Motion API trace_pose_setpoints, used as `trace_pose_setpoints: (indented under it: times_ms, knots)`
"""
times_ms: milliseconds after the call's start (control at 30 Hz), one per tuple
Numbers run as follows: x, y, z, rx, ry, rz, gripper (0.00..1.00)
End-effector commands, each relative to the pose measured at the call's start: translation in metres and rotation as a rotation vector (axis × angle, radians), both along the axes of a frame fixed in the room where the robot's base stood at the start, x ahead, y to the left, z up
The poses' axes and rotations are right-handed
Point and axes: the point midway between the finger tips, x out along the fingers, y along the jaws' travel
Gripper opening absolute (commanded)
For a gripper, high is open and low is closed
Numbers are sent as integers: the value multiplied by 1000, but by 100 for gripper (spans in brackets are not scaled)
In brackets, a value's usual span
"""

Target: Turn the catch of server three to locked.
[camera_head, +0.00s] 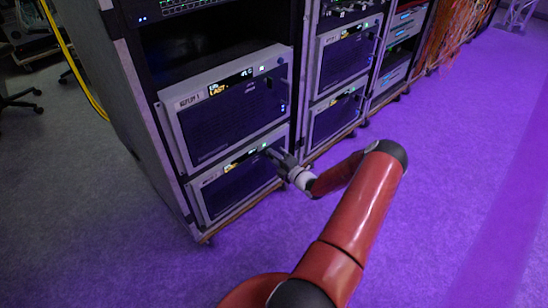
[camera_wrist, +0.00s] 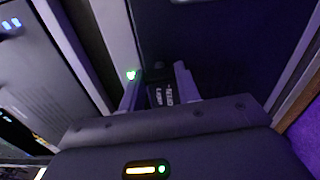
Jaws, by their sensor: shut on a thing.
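Two servers sit in the near rack in the head view: an upper one (camera_head: 222,112) and a lower one (camera_head: 238,185), each with a grey frame and a dark front. Their number labels are too small to read surely. My gripper (camera_head: 268,153) is at the upper right of the lower server's front. In the wrist view my gripper (camera_wrist: 158,92) has its two fingers closed on a small dark catch (camera_wrist: 158,96) with white lettering. A green light (camera_wrist: 130,75) glows beside the left finger. The lettering and the catch's turn position cannot be read.
More racks (camera_head: 345,60) with servers stand to the right in the head view. Orange cables (camera_head: 452,35) hang beyond them. A yellow cable (camera_head: 72,62) runs down the rack's left side. The purple-lit floor (camera_head: 450,170) in front is clear.

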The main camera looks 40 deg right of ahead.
Motion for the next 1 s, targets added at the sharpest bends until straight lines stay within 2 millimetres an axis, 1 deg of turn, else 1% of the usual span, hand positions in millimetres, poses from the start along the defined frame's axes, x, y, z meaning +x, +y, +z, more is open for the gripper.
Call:
trace_pose_setpoints:
  times_ms: [300,767,800,933,967,1000]
  knots:
    - [0,-1,0,92,9,-2,10]
    - [0,-1,-1,106,9,-2,10]
    - [0,-1,-1,106,9,-2,35]
    - [0,-1,-1,105,9,-2,52]
    - [0,-1,-1,105,9,-2,55]
    - [0,-1,0,104,9,-1,55]
